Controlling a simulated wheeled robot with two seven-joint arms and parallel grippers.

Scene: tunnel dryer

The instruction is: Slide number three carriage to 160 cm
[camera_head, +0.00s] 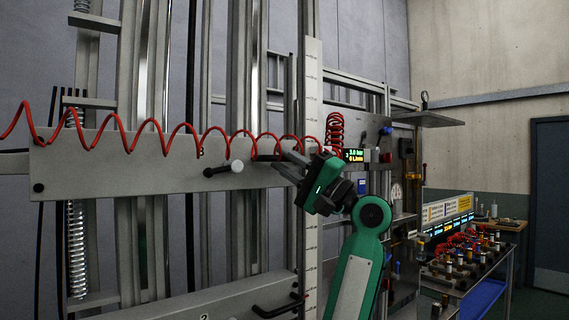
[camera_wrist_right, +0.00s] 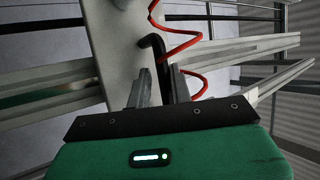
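My right gripper (camera_head: 284,164) is at the plate's right end. My left gripper is not in view.
A red coiled hose (camera_head: 120,134) hangs along the plate's top edge. A lower carriage (camera_head: 225,297) marked 2 has its own black handle (camera_head: 278,308). A green-lit display (camera_head: 355,155) is right of my gripper. A bench with fittings (camera_head: 465,262) stands at right.

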